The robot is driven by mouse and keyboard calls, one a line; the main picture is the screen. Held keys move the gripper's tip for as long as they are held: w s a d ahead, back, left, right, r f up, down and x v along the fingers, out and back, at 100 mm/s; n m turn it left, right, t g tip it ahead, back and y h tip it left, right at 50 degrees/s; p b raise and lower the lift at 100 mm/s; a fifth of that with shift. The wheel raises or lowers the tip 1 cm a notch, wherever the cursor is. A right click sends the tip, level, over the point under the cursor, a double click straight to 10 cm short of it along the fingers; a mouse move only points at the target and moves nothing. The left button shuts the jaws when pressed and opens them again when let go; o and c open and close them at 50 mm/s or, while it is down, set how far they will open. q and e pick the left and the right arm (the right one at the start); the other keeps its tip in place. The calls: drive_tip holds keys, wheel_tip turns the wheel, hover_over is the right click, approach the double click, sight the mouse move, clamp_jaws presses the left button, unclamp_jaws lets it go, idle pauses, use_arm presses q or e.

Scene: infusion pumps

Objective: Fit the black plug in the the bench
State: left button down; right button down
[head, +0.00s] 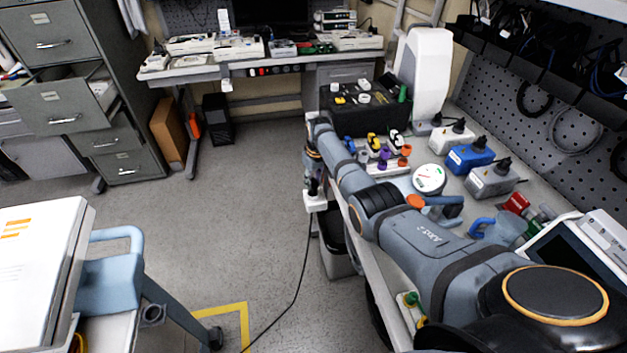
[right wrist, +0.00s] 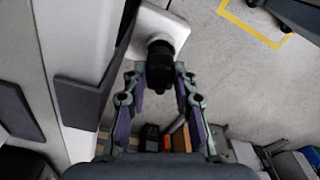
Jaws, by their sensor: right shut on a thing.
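My right gripper (head: 313,180) is at the front edge of the bench (head: 368,262), pointing down, its arm reaching over the bench from the lower right. In the right wrist view my right gripper (right wrist: 157,82) has its fingers on both sides of the black plug (right wrist: 160,62) and is shut on it. The plug is at the face of a white socket block (right wrist: 173,27), which also shows in the head view (head: 316,203) at the bench edge. I cannot tell how deep the plug sits. My left gripper is not in view.
A black cable (head: 303,262) hangs from the bench edge to the floor. White, blue and grey boxes with black plugs (head: 470,155) stand on the bench by a pegboard. A bin (head: 333,255) stands below. A trolley (head: 108,285) is at left; the middle floor is clear.

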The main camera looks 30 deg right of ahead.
drive_tip(key=shift+f+b, duration=0.65)
drive_tip(key=shift+f, duration=0.4)
drive_tip(key=c, duration=1)
unclamp_jaws()
drive_tip(key=shift+r, duration=0.1)
wheel_tip(320, 180, up, 10)
drive_tip(key=shift+f, duration=0.1)
